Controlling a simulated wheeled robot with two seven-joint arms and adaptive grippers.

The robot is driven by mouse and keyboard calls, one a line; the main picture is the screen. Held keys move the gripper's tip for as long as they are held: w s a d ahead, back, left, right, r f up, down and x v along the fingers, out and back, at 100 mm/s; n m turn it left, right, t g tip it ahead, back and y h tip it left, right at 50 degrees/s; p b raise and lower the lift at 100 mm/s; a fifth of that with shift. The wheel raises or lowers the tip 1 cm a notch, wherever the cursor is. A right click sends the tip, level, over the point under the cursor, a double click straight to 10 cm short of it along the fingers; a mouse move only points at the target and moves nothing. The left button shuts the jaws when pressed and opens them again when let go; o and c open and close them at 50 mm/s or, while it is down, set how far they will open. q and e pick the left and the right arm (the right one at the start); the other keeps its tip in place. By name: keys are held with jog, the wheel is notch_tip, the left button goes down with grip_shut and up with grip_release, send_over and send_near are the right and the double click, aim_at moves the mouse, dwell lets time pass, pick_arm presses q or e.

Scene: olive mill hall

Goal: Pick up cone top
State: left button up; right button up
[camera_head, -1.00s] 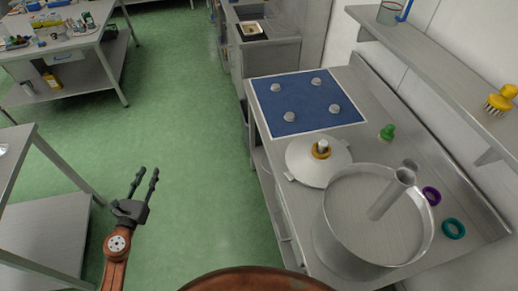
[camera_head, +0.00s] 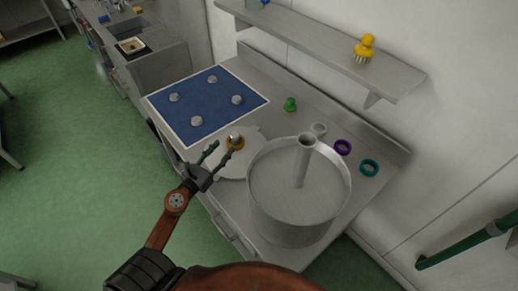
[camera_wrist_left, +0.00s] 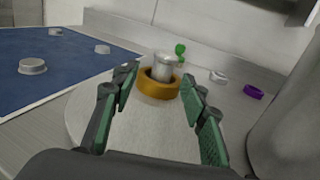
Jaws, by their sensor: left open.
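The cone top is a pale grey, shallow disc (camera_head: 252,144) lying on the steel bench beside the large drum. An orange ring (camera_head: 236,142) sits around the metal knob (camera_head: 235,135) at its middle. My left gripper (camera_head: 222,152) is open and empty at the near left side of the knob. In the left wrist view the disc (camera_wrist_left: 140,136) lies below the fingers. The orange ring (camera_wrist_left: 158,87) and the knob (camera_wrist_left: 164,65) show between and beyond the fingertips (camera_wrist_left: 158,79). I cannot tell that anything touches. My right gripper is out of view.
The open steel drum (camera_head: 297,218) with an upright tube stands right of the disc. A blue mat (camera_head: 205,104) with several grey knobs lies behind. Green (camera_head: 290,104), white, purple (camera_head: 343,147) and teal (camera_head: 369,168) pieces lie along the back. A wall shelf (camera_head: 320,48) overhangs.

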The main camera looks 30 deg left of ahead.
aim_at(235, 136)
pick_arm(q)
jog(key=shift+o, duration=0.3)
jog(key=w+p, duration=0.1)
jog(key=w, duration=0.6)
jog(key=shift+w+d+r+p, duration=0.1)
jog(key=shift+w+r+p, duration=0.15)
jog(key=shift+p, duration=0.1)
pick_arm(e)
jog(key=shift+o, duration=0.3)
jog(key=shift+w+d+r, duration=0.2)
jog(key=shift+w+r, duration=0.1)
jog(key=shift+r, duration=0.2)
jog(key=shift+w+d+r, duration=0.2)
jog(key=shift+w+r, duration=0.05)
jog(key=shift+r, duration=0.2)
pick_arm(q)
jog(key=shift+w+f, duration=0.15)
jog(key=shift+w, duration=0.3)
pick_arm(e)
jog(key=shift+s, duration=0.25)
pick_arm(q)
jog(key=shift+c, duration=0.7)
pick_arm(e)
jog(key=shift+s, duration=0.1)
pick_arm(q)
jog(key=c, duration=0.9)
grip_shut()
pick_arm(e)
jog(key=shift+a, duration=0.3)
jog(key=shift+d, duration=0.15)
